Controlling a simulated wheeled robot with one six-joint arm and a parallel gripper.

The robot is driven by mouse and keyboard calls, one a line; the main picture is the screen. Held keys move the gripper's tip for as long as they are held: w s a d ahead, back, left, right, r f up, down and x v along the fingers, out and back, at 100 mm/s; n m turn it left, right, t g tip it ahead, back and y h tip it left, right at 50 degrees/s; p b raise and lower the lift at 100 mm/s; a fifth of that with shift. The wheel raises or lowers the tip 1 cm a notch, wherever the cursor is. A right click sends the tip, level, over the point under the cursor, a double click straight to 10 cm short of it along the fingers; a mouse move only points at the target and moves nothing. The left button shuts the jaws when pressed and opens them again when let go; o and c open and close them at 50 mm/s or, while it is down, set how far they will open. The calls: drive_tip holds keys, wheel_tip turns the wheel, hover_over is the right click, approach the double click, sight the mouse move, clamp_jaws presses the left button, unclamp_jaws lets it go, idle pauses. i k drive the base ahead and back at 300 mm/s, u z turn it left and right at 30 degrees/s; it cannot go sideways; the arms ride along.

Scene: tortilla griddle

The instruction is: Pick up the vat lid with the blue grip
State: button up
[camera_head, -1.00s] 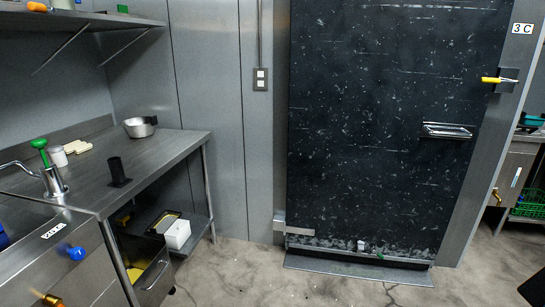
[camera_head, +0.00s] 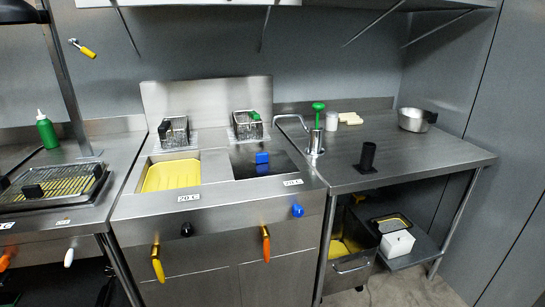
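The blue grip (camera_head: 262,158) stands up over the right vat of the two-vat fryer. The dark flat surface around it, which looks like the vat lid (camera_head: 284,163), lies over that vat opening. The left vat (camera_head: 171,176) is open and shows yellow inside. My gripper is not in view, and nothing is seen touching the lid.
Two wire baskets (camera_head: 174,132) hang behind the vats. A steel spout (camera_head: 291,117) with a green-topped pump (camera_head: 318,106) stands right of the lid. A black cylinder (camera_head: 367,157) and steel pan (camera_head: 412,119) stand on the right counter. A griddle (camera_head: 55,186) is at left.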

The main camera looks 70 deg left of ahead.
sight(260, 159)
drive_tip(key=u, duration=2.6)
drive_tip(key=i, duration=1.65)
